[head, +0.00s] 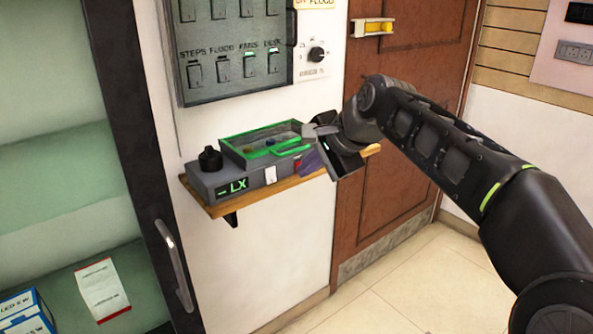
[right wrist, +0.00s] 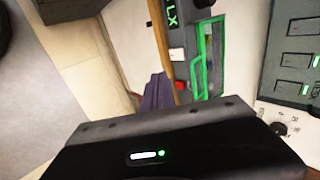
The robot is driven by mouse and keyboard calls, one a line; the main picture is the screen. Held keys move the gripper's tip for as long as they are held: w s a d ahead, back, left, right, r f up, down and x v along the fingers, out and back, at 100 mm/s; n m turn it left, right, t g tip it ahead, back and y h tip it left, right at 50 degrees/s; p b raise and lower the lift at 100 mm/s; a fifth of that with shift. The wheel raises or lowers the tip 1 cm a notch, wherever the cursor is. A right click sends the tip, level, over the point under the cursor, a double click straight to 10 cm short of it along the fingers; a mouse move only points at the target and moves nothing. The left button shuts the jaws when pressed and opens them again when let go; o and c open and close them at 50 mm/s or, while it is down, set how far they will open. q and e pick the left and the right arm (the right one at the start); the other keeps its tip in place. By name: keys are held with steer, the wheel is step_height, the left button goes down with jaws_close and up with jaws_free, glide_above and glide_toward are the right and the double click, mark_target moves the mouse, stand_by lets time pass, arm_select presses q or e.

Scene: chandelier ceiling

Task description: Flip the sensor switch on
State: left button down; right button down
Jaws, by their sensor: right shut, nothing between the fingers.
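A grey sensor box (head: 207,187) with a green "LX" display sits on a wooden wall shelf (head: 238,205). A small white switch (head: 270,175) is on its front, right of the display; I cannot tell its position. A red part (head: 298,164) is farther right. In the right wrist view the box (right wrist: 178,42) shows at the top, with the red part (right wrist: 176,83) below the display. My right gripper (head: 322,150) is shut and empty at the right end of the box; whether it touches cannot be told. My left gripper is not in view.
A green-rimmed tray (head: 262,142) and a black knob (head: 210,158) are on top of the box. A switch panel (head: 235,65) and dial (head: 316,54) are above. A cabinet door with a handle (head: 175,262) stands left.

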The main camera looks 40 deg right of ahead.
mark_target(271, 175)
steer(key=shift+w+r+b+x, duration=0.1)
steer(key=shift+w+r+x, duration=0.2)
steer(key=shift+x, duration=1.75)
steer(key=shift+w+r+b+x, duration=0.1)
steer(key=shift+w+r+x, duration=0.25)
steer(key=shift+x, duration=1.7)
steer(key=shift+w+r+b+x, duration=0.1)
steer(key=shift+w+r+x, duration=0.2)
steer(key=shift+x, duration=1.75)
steer(key=shift+f+b, duration=0.35)
steer(key=shift+b, duration=0.3)
steer(key=shift+w+t+b, duration=0.1)
steer(key=shift+t+b, duration=0.2)
steer(key=shift+t, duration=0.1)
steer(key=shift+w+r+p, duration=0.1)
steer(key=shift+r+p, duration=0.75)
steer(key=shift+r, duration=0.4)
steer(key=shift+f, duration=0.1)
